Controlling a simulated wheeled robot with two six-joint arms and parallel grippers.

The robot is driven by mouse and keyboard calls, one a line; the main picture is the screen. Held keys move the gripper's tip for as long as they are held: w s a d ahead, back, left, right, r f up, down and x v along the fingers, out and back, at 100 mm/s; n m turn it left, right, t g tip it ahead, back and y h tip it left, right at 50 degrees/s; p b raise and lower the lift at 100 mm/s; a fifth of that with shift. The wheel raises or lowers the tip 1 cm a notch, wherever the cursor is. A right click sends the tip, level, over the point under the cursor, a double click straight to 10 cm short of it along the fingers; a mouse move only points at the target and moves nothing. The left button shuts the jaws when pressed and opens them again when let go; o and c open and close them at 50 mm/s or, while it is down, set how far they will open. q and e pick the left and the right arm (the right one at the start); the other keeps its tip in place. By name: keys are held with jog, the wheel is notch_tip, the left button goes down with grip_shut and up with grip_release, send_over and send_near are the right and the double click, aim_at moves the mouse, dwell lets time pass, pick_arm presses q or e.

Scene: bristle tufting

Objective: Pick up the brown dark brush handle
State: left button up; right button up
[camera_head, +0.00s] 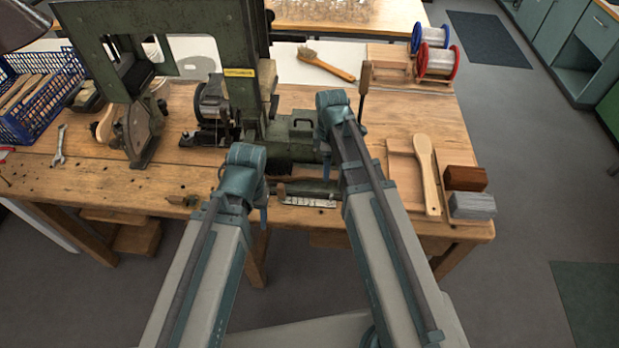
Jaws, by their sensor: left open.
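A dark brown, slim piece (310,179) that looks like the brush handle lies across the front of the green machine, between my two wrists. Its ends are partly hidden by my arms. My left gripper (243,193) is open and just left of this piece, largely hidden under its own wrist. I see nothing held in it. My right gripper (328,166) is mostly hidden behind its wrist, to the right of the piece. Only a bit of blue finger shows, so its jaws cannot be read.
The green machine (240,40) fills the bench's middle. A pale wooden paddle (425,165), a reddish-brown block (465,178) and a grey block (472,205) lie at right. A bristled brush (327,64), wire spools (438,62) and a blue crate (45,120) stand farther off.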

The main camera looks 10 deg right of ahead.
aim_at(315, 172)
notch_tip(315, 172, down, 3)
jog(key=shift+w+f+b, duration=0.1)
jog(key=shift+f+b, duration=0.05)
jog(key=shift+b, duration=1.05)
grip_shut()
